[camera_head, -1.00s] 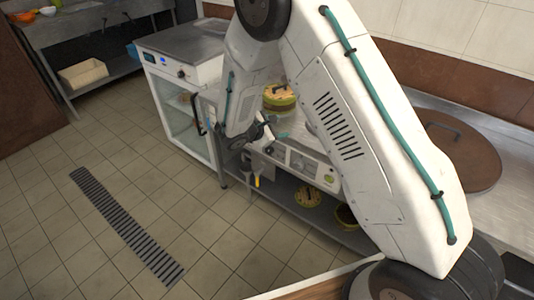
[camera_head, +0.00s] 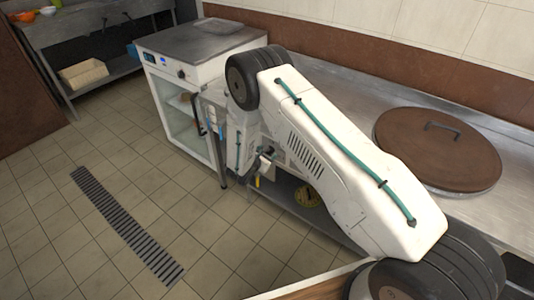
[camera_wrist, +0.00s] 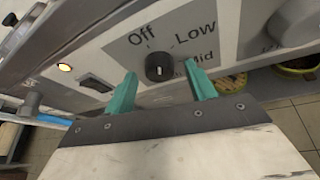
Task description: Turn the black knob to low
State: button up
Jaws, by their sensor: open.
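In the wrist view the black knob (camera_wrist: 159,67) sits on a light grey panel (camera_wrist: 215,25) printed Off, Low and Mid. A white mark shows on the knob's lower part, away from the printed Low. My gripper (camera_wrist: 162,84) is open, with one teal finger on each side of the knob and a gap on both sides. The right finger partly covers the panel near Mid. In the head view my arm hides the knob and most of the panel.
In the head view, a brown round lid (camera_head: 437,148) lies on the steel counter (camera_head: 345,85). A white cabinet (camera_head: 185,85) stands left of my arm. The tiled floor is open.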

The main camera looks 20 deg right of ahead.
jog(key=shift+w+d+f, duration=0.1)
jog(key=shift+w+d, duration=0.15)
jog(key=c, duration=1)
jog(key=shift+o, duration=0.2)
jog(key=shift+s+f+m+t+y, duration=0.1)
jog(key=shift+m+t+y, duration=0.15)
jog(key=shift+m+t, duration=0.75)
jog(key=shift+s+f+m+t+y, duration=0.1)
jog(key=shift+m+t+y, duration=0.15)
jog(key=shift+m+t, duration=0.75)
jog(key=shift+m+g, duration=0.4)
jog(key=shift+d, duration=0.1)
